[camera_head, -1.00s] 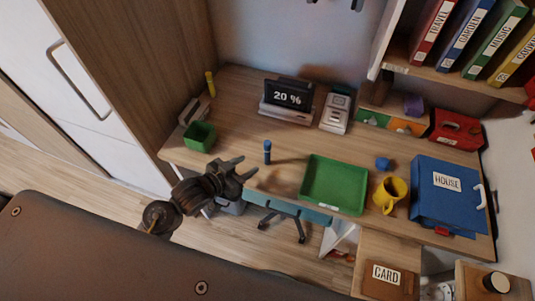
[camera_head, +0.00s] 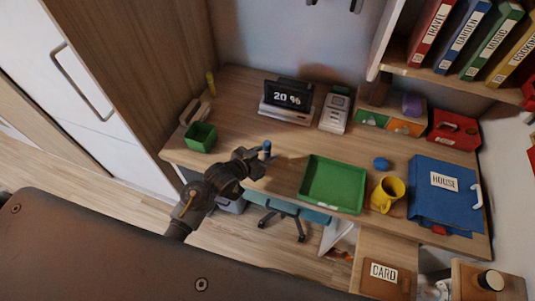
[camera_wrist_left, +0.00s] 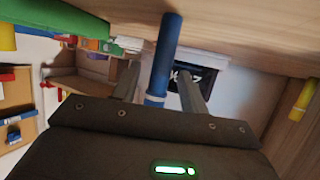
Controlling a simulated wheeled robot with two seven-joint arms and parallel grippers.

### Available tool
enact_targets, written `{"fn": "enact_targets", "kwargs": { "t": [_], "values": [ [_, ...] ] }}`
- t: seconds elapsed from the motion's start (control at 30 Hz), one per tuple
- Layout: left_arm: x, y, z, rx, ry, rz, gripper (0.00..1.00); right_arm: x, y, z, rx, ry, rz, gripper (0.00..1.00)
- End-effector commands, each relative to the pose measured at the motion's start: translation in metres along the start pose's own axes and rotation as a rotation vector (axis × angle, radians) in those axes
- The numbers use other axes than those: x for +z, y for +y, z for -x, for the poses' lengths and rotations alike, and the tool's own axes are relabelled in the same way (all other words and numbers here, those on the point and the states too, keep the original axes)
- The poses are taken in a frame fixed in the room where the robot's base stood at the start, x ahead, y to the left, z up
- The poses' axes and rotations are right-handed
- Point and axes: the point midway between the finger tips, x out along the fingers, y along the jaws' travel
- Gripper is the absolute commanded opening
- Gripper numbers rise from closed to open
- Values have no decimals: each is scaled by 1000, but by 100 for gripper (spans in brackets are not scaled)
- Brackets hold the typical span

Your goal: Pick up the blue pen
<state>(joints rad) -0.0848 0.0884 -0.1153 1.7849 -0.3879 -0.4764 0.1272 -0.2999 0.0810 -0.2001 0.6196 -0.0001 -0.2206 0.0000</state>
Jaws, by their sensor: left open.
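The blue pen (camera_head: 267,147) stands upright on the wooden desk, left of the green tray. Its lower part is hidden behind my left gripper (camera_head: 258,163) in the head view. In the left wrist view the blue pen (camera_wrist_left: 165,50) lies between the two fingers of my open left gripper (camera_wrist_left: 158,72), with a gap visible on its right side. Whether a finger touches it I cannot tell. My right gripper is not in view.
The green tray (camera_head: 312,198), yellow mug (camera_head: 384,196) and blue HOUSE folder (camera_head: 435,205) lie to the right. A digital display (camera_head: 287,97) is behind. The desk between the pen and display is clear.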

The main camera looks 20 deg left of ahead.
Motion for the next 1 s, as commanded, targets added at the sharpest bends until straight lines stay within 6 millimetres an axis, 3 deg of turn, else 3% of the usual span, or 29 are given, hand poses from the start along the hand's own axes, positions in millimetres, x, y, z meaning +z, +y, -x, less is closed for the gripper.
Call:
{"fn": "enact_targets", "kwargs": {
  "t": [0.13,0.37,0.7,1.0],
  "values": [
    [0,0,-14,0,0,0,44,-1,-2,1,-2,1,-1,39],
    [1,0,-15,0,0,-1,44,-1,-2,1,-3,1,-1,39],
    [1,0,-15,0,0,-1,2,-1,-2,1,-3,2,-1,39],
    [0,0,-14,0,0,-1,0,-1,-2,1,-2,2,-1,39]
  ]
}}
